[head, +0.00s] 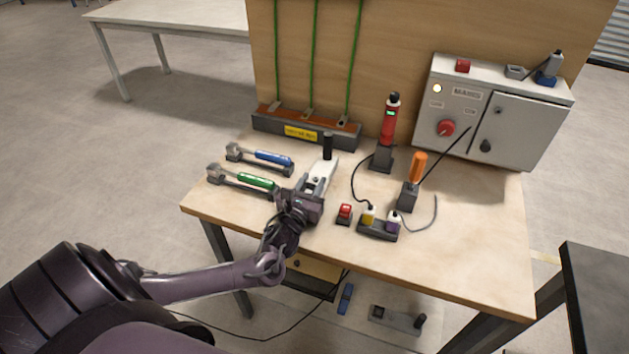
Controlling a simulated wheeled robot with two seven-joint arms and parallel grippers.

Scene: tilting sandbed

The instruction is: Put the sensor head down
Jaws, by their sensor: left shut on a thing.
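My left gripper (315,188) is over the left middle of the wooden table (460,235), seen mostly from behind. It is shut on a pale grey piece (322,168) at its fingertips; the gripper hides part of this piece. A black upright post (327,146) shows at the far end of the pale piece. I cannot tell for certain that this is the sensor head, or whether it touches the tabletop. My right gripper is not in view.
Blue-handled (272,158) and green-handled (255,180) tools lie left. A red device (389,118) and orange-handled tool (418,168) stand in dark holders right. A dark socket block (377,230) with plugs and a red button (344,212) sit near front. A grey cabinet (515,132) stands back right.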

